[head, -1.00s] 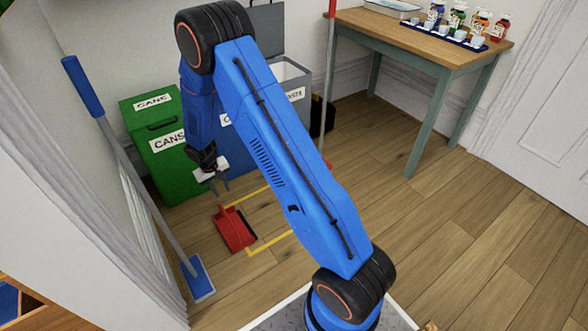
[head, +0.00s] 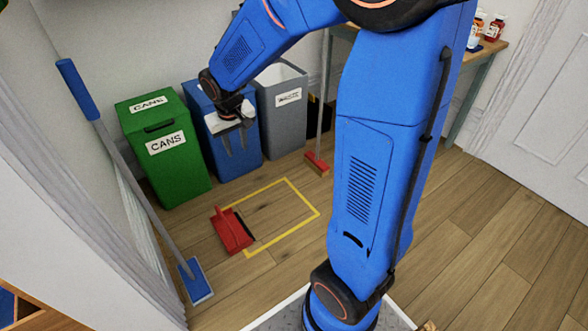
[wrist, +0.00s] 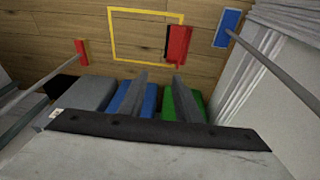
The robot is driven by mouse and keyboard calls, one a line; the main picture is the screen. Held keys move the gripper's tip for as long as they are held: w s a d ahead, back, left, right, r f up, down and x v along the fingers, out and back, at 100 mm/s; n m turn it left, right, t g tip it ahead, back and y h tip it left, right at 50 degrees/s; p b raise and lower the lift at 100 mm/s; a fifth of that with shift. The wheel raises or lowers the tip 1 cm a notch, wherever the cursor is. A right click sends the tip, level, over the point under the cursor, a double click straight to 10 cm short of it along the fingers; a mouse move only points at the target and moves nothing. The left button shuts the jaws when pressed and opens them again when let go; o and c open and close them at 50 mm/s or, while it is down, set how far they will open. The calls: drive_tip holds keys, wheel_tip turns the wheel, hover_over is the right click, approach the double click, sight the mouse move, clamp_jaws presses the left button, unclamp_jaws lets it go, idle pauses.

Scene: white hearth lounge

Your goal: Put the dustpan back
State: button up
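The red dustpan (head: 233,231) lies on the wooden floor, overlapping the left side of a yellow taped outline (head: 317,214). In the wrist view the dustpan (wrist: 179,46) lies at the right edge of the outline (wrist: 112,38). My gripper (head: 237,153) is in front of the blue bin, above the floor and well away from the dustpan. Its two fingers (wrist: 160,82) are apart with nothing between them.
A green cans bin (head: 165,150), a blue bin (head: 240,150) and a grey bin (head: 283,120) stand along the wall. A red broom (head: 317,162) stands to their right. A blue mop (head: 194,281) leans at the left. The floor inside the outline is mostly clear.

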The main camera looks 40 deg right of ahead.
drive_tip(key=s+r, duration=0.3)
drive_tip(key=s, duration=0.6)
drive_tip(key=s+d+r+t, duration=0.1)
drive_tip(key=s+r, duration=0.3)
drive_tip(key=s, duration=0.5)
drive_tip(key=s+d+r+t+y, duration=0.1)
drive_tip(key=s+r, duration=0.3)
drive_tip(key=s, duration=0.6)
